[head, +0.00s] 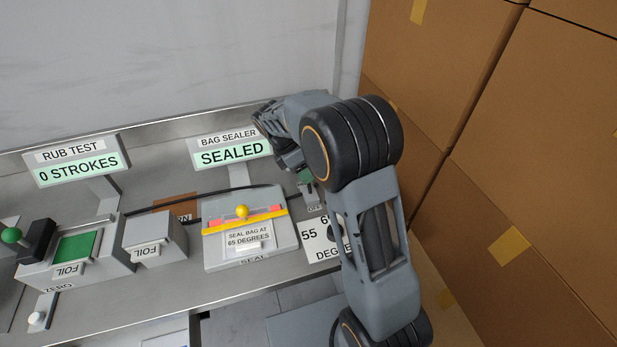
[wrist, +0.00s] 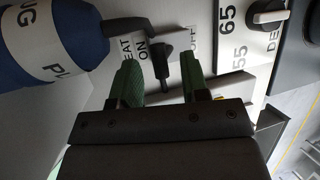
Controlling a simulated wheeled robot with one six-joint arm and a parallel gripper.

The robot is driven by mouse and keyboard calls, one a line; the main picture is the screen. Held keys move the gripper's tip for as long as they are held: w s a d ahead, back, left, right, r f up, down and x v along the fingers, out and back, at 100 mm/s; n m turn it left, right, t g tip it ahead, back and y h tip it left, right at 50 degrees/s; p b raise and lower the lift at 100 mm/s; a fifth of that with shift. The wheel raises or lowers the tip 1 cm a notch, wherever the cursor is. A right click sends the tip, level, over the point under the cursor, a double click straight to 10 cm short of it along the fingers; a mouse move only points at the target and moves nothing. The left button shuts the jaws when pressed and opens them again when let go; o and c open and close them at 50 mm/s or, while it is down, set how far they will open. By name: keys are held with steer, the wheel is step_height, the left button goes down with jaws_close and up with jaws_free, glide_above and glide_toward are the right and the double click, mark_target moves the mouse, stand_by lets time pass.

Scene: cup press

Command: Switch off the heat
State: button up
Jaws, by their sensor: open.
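The heat switch is a dark lever (wrist: 161,66) on a grey block, between an ON label (wrist: 146,51) and an OFF label (wrist: 194,40) in the wrist view. The lever looks nearer the ON label. My gripper (wrist: 161,78) is open, with one green-padded finger on each side of the lever. I see a gap on both sides and no clear contact. In the head view my gripper (head: 303,175) is above the switch block, mostly hidden by my arm. Part of the OFF label (head: 314,208) shows below it.
The degrees dial (wrist: 268,12) is right of the switch. A blue cylinder (wrist: 45,40) lies close on the left in the wrist view. The bag sealer (head: 248,254) with a yellow bar is left of my arm; its display (head: 230,152) reads SEALED. Cardboard boxes (head: 530,130) stand right.

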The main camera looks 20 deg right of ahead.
mark_target(310, 187)
steer(key=shift+x, duration=1.25)
steer(key=shift+c, duration=0.3)
